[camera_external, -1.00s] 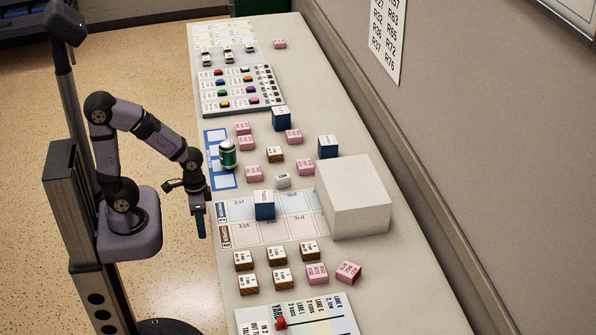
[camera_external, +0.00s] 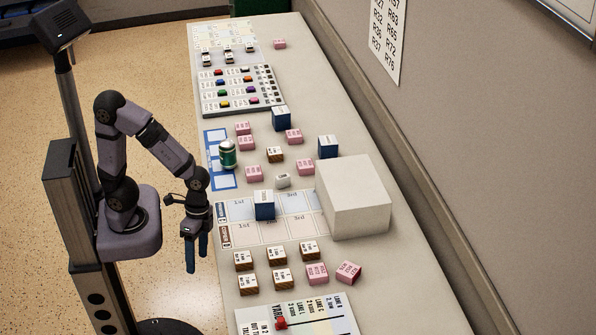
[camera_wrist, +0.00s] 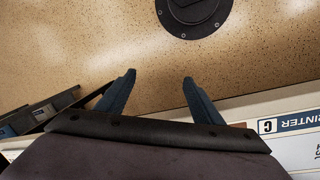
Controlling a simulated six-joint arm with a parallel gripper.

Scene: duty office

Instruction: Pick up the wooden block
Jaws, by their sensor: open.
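Several wooden blocks with white labelled tops are on the long table. A group of them stands near the front: one wooden block at the left (camera_external: 243,260), one in the middle (camera_external: 276,257), one at the right (camera_external: 309,250), and two more in the row before them (camera_external: 248,284) (camera_external: 283,278). Another wooden block (camera_external: 275,154) lies farther back among pink blocks. My gripper (camera_external: 197,262) hangs off the table's left edge, open and empty, left of the front group. In the wrist view my gripper (camera_wrist: 158,82) shows both fingers apart over the speckled floor.
A large pale box (camera_external: 352,205) stands at the table's right. A blue block (camera_external: 264,206) stands on the printed sheet (camera_external: 262,234). Pink blocks (camera_external: 317,273) (camera_external: 348,271) sit beside the front wooden ones. A green can (camera_external: 227,154) stands near the left edge.

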